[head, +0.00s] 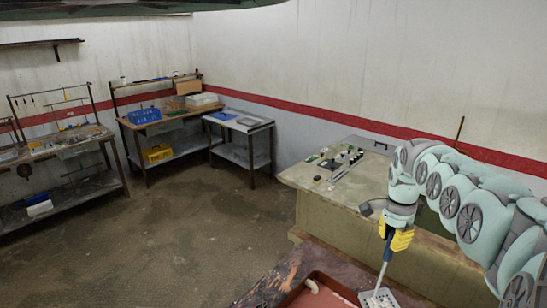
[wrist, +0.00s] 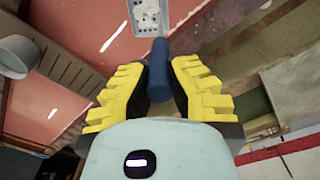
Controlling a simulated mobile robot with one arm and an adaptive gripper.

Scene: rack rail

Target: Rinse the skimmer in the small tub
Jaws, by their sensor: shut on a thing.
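My gripper (head: 396,241) has yellow fingers and is shut on the skimmer's handle (head: 384,269). In the wrist view the blue handle (wrist: 158,68) sits between the two fingers (wrist: 158,88). The skimmer's pale, perforated head (head: 380,299) hangs below at the bottom edge of the head view; it also shows at the top of the wrist view (wrist: 148,14). A red-brown tub (head: 318,297) is partly in view at the bottom, left of the skimmer. Red surfaces (wrist: 90,28) also show in the wrist view, split by a brown strip. I cannot tell which is the small tub, or whether the skimmer touches anything.
A worn bench edge (head: 262,292) borders the tub. A pale object (head: 312,286) is at the tub. A greenish table (head: 310,178) with small items stands behind my arm. A grey round object (wrist: 18,56) is at the wrist view's left. The floor at left is open.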

